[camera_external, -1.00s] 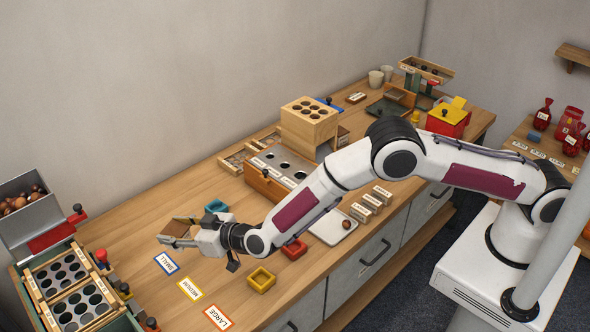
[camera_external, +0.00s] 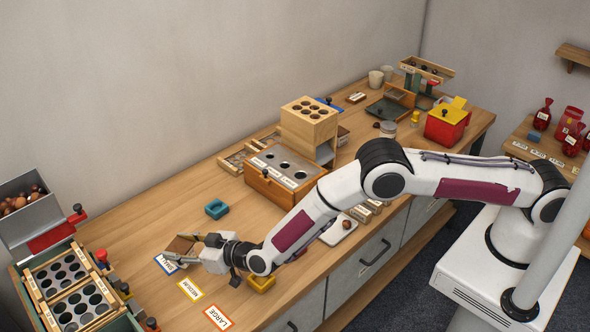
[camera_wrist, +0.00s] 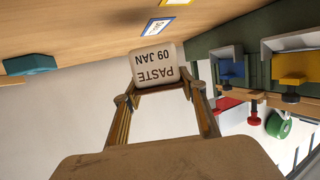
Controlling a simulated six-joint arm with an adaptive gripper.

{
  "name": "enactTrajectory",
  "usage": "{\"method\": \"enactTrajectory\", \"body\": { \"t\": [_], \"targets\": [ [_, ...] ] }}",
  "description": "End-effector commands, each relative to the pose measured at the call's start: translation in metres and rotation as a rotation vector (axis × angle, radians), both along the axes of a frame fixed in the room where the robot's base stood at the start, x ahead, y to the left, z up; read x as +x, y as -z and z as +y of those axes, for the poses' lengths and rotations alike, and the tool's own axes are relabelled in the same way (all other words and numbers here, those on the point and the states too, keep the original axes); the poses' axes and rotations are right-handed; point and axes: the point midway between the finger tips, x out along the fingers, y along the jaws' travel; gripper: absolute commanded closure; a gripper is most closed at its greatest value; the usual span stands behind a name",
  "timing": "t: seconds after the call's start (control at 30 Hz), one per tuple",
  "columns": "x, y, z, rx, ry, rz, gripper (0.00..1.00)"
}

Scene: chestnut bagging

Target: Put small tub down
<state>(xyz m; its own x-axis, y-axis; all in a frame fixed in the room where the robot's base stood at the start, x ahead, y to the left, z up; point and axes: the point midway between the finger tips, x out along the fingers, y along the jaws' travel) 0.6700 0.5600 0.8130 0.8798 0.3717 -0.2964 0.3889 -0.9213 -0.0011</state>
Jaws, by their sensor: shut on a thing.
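My gripper (camera_external: 190,249) is at the left part of the bench, shut on a brown, open, box-like thing (camera_external: 182,243), which I take to be the small tub. The tub is tilted, just above or at the blue-edged SMALL card (camera_external: 164,264), partly hiding it; I cannot tell whether it touches the bench. In the wrist view a pale block-like face marked PASTE 09 JAN (camera_wrist: 154,66) shows upside down beyond two wooden strips. A brown surface (camera_wrist: 165,160) fills the bottom of that view. The card also shows in the wrist view (camera_wrist: 157,26).
The MEDIUM card (camera_external: 190,288) and LARGE card (camera_external: 217,316) lie to the front. A teal dish (camera_external: 216,208) is behind my gripper, a yellow dish (camera_external: 262,282) is partly under my arm. A sorting frame with holes (camera_external: 62,275) stands at left.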

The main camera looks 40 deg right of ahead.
Motion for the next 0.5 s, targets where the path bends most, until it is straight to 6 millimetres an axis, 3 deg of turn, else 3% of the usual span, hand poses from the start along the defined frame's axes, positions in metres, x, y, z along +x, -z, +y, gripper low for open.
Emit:
{"method": "enactTrajectory", "body": {
  "t": [0.27, 0.5],
  "targets": [
    [0.000, 0.000, 0.000, 0.000, 0.000, -0.001, 0.84],
    [0.000, 0.016, 0.000, -0.002, -0.001, -0.001, 0.84]
  ]
}}
